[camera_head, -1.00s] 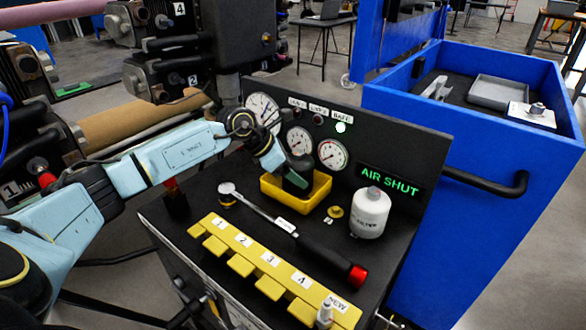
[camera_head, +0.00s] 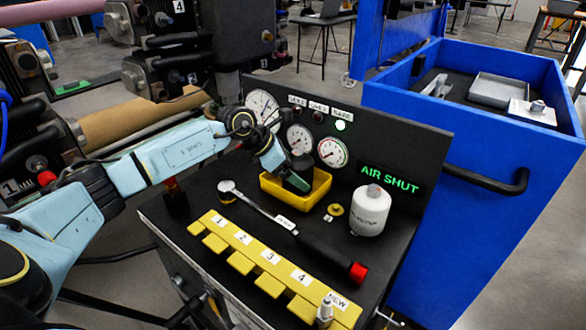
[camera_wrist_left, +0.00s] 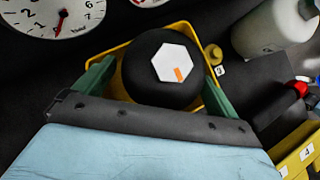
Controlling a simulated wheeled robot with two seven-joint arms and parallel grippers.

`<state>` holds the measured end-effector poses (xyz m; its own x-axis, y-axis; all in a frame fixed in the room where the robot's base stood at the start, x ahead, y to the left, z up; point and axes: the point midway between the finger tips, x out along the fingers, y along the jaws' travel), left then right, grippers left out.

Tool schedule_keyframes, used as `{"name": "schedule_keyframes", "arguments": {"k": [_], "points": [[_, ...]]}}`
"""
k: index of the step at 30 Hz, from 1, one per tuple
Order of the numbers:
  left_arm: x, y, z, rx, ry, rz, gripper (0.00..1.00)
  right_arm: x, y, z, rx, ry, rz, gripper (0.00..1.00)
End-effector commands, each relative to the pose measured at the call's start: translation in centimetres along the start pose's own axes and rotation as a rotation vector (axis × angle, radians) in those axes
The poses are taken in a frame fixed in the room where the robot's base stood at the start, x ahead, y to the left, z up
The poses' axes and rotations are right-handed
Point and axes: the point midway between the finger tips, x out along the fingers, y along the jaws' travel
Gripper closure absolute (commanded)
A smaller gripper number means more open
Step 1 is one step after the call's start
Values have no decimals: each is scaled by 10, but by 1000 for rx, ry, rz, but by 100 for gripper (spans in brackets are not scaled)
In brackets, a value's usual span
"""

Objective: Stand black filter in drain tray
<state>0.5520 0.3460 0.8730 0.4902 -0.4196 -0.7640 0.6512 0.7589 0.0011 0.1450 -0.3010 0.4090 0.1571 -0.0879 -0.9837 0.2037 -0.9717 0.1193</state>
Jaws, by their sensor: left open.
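The black filter (camera_wrist_left: 150,85) has a white hexagonal top with an orange mark. It stands in the yellow drain tray (camera_head: 322,194), seen from above in the left wrist view, where the tray rim (camera_wrist_left: 181,30) shows around it. My left gripper (camera_wrist_left: 155,85) has its green fingers apart, one on each side of the filter; I cannot tell whether either touches it. In the head view my left gripper (camera_head: 296,182) reaches down into the tray and hides much of the filter. My right gripper is out of view.
A panel with gauges (camera_head: 299,139) stands close behind the tray. A white bottle (camera_head: 370,211) and a small brass fitting (camera_head: 335,210) are to its right. A torque wrench (camera_head: 305,237) and a yellow numbered rack (camera_head: 255,262) lie in front. A blue cart (camera_head: 470,220) stands right.

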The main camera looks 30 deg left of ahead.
Motion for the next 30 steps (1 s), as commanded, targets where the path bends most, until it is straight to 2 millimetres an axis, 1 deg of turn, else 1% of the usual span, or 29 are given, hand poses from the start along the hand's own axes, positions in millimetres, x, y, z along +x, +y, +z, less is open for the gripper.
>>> {"name": "schedule_keyframes", "arguments": {"k": [1, 3, 11, 30], "points": [[0, 0, 0, 0, 1, 0, 3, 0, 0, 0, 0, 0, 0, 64], [1, 0, -2, -1, 4, -1, 0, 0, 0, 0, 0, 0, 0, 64], [-2, 0, -1, -1, 3, 0, 0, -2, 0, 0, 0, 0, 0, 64], [-54, 0, 0, 0, 1, 0, 0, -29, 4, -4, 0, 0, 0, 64]]}}
